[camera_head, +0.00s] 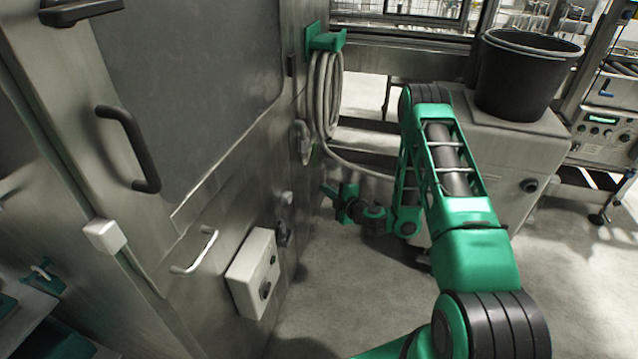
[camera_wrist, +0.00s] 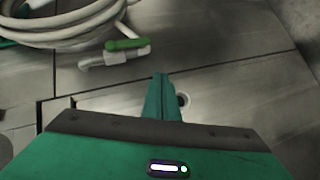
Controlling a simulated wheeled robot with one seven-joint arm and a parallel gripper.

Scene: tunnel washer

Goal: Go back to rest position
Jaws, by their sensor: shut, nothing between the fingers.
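My gripper (camera_head: 332,192) is at the end of my green and black arm in the head view, close to the washer's metal front panel (camera_head: 230,160). In the wrist view my gripper's green fingers (camera_wrist: 161,82) are together, with nothing between them. They point at the grey metal panel (camera_wrist: 220,60). I cannot tell whether the fingertips touch it.
A coiled hose (camera_head: 327,95) hangs on a green bracket (camera_head: 325,40); its green-handled nozzle (camera_wrist: 125,44) shows in the wrist view. A control box (camera_head: 250,272) and door handle (camera_head: 130,150) stick out. A black bucket (camera_head: 525,75) stands on a metal cabinet (camera_head: 540,150). Floor (camera_head: 560,260) is clear at right.

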